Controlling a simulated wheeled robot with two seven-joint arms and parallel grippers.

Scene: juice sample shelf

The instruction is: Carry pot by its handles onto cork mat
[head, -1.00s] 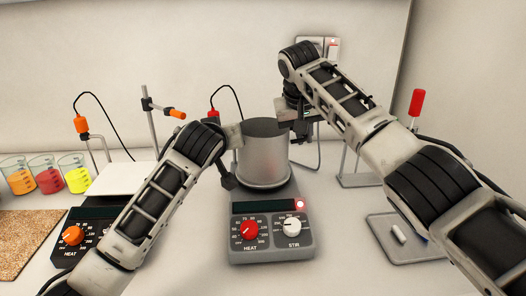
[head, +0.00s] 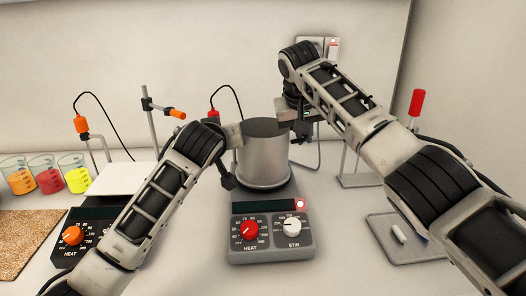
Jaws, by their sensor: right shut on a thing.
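The grey metal pot (head: 264,158) with a dark top stands upright on the middle hotplate (head: 270,222), or just over it; I cannot tell which. My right gripper (head: 299,128) is at the pot's upper right side, shut on the pot's right handle, which it mostly hides. My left gripper (head: 229,165) is at the pot's left side; its fingers and the left handle are largely hidden by the wrist, so its hold is unclear. The speckled brown cork mat (head: 24,243) lies flat at the far left and looks bare.
A second hotplate (head: 72,234) with a white top stands between the cork mat and my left arm. Beakers of orange, red and yellow liquid (head: 47,179) stand behind the mat. Stands with cabled probes rise at the back. A grey tray (head: 405,243) holds a small white bar at the right.

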